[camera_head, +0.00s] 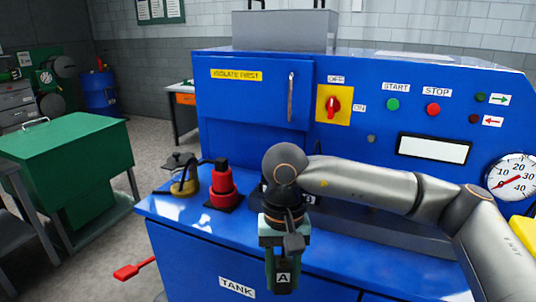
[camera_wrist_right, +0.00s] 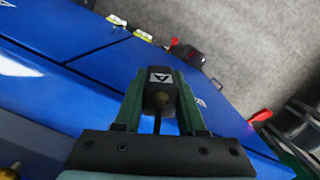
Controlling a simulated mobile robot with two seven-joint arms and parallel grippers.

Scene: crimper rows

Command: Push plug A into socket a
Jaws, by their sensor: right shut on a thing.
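Plug A (camera_head: 283,278), a dark block with a white letter A, hangs in front of the blue machine's ledge. My right gripper (camera_head: 282,287) is shut on it with green fingers on both sides. In the right wrist view plug A (camera_wrist_right: 159,76) sits between the two fingers of the right gripper (camera_wrist_right: 159,95). Behind my right wrist, dark parts with a label B (camera_head: 308,199) show on the ledge. Socket a cannot be made out; my arm covers much of that area. My left gripper is not in view.
The blue machine (camera_head: 250,103) carries a red-and-yellow switch (camera_head: 333,105), buttons and a gauge (camera_head: 513,178). A red fitting (camera_head: 222,186) and a yellow-and-black fitting (camera_head: 184,175) stand on the ledge, left of my arm. A red handle (camera_head: 133,269) sticks out at lower left.

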